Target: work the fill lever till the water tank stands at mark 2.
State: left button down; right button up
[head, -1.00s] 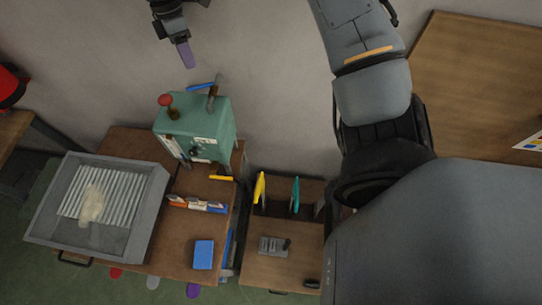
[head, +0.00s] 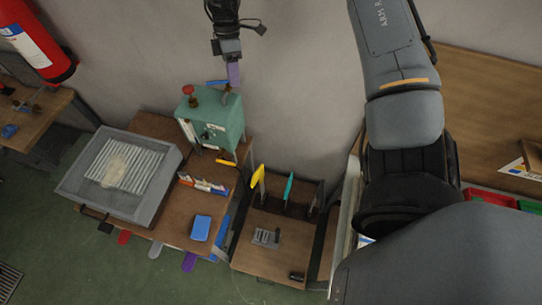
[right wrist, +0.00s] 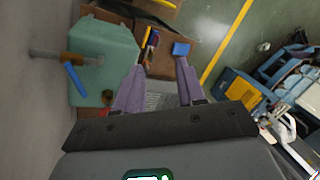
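The water tank is a teal box (head: 225,117) on a wooden bench, with a red knob (head: 188,90) and a brown pipe on top. A blue lever handle (head: 217,82) sticks out at the top; it also shows in the right wrist view (right wrist: 75,79), left of the fingers. The tank's level and marks are too small to read. My right gripper (head: 233,75) has purple fingers and hangs just above and right of the blue handle in the head view. In the right wrist view its fingers (right wrist: 158,80) are apart with nothing between them. My left gripper is not in view.
A grey tray (head: 152,203) with a ribbed board and a pale cloth stands left of the tank. A blue block (head: 201,228) lies in front. Upright yellow (head: 257,176) and teal (head: 289,186) pieces stand on the right. The wall is close behind the tank.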

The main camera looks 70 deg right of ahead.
jog(key=s+a+f+y+b, duration=0.1)
jog(key=s+f, duration=0.3)
jog(key=f, duration=0.4)
jog(key=s+a+f+t+y+b, duration=0.1)
jog(key=s+a+f, duration=0.3)
jog(key=f, duration=0.4)
jog(key=s+a+f+m+y+b, duration=0.1)
jog(key=s+a+f+y, duration=0.1)
jog(key=f, duration=0.5)
jog(key=shift+s+a+f+t+y, duration=0.35)
jog(key=shift+s+y, duration=0.25)
jog(key=shift+s, duration=0.4)
